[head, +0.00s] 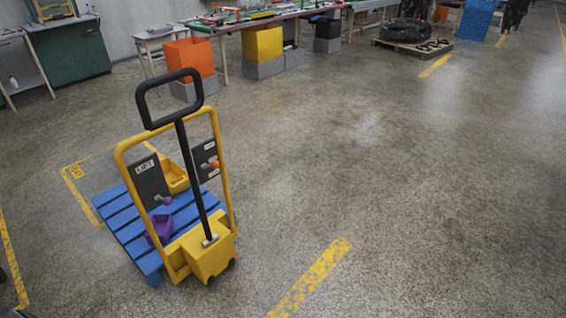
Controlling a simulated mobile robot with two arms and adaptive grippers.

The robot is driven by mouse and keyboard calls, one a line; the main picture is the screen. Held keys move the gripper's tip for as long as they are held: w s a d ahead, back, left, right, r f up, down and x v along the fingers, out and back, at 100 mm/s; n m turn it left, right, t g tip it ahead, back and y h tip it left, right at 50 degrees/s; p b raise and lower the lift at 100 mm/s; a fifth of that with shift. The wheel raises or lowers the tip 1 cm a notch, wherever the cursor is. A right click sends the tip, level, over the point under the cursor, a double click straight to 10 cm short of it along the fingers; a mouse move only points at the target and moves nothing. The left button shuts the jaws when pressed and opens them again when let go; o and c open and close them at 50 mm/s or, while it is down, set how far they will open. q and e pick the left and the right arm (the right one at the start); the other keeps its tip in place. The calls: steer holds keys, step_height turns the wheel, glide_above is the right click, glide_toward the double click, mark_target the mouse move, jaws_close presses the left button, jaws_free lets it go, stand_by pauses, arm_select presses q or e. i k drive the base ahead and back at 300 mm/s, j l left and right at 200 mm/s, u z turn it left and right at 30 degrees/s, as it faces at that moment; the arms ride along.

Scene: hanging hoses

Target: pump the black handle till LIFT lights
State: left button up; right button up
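The black handle (179,140) is a loop on a long bar on a yellow pallet-truck frame (123,165). It stands nearly upright, its bar running down to a yellow block (209,257) at the base. A dark panel (148,181) on the left of the frame bears the label LIFT (145,166), with a purple knob (163,200) below it. I cannot make out a lit lamp there. A second dark panel (206,159) on the right has an orange knob (214,164) and small labels I cannot read. Neither of my grippers is in view.
A blue pallet (125,218) lies behind the frame, with a yellow bin (174,178) and a purple bin (160,229) on it. Workbenches and an orange bin (190,56) stand at the back. The floor to the right is clear.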

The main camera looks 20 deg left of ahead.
mark_target(176, 118)
steer(key=j+z, duration=0.3)
steer(key=j, duration=0.9)
steer(key=j+z, duration=0.35)
steer(key=j, duration=0.85)
steer(key=k+j, duration=0.1)
steer(key=j, duration=2.15)
steer(key=k+j, duration=0.15)
steer(key=j, duration=0.95)
